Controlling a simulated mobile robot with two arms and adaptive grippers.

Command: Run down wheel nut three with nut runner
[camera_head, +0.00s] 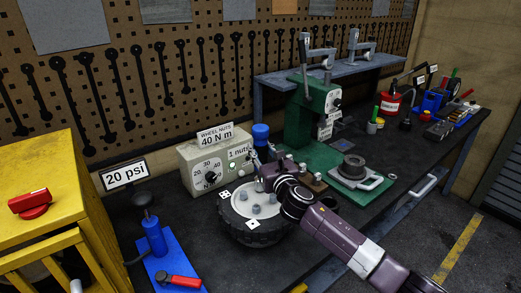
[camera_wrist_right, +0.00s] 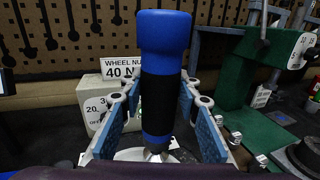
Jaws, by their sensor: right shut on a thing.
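My right gripper (camera_head: 262,158) is shut on the nut runner (camera_head: 261,133), a blue tool with a black grip band. In the right wrist view the tool (camera_wrist_right: 163,35) stands roughly upright between the two blue finger pads. Its narrow metal lower end (camera_wrist_right: 155,156) points down at the pale wheel face. The wheel (camera_head: 252,234) lies flat on the bench, with several grey nuts and white dotted markers on its top. My gripper and wrist hide its far right part, so which nut the tool is over, and whether it touches, I cannot tell. My left gripper is not in view.
The controller box (camera_head: 208,165) with a dial stands behind the wheel; its small label seems to read "1 nuts". A green press (camera_head: 305,115) stands behind right. A blue pump stand (camera_head: 155,240) and yellow cabinet (camera_head: 40,165) are at left.

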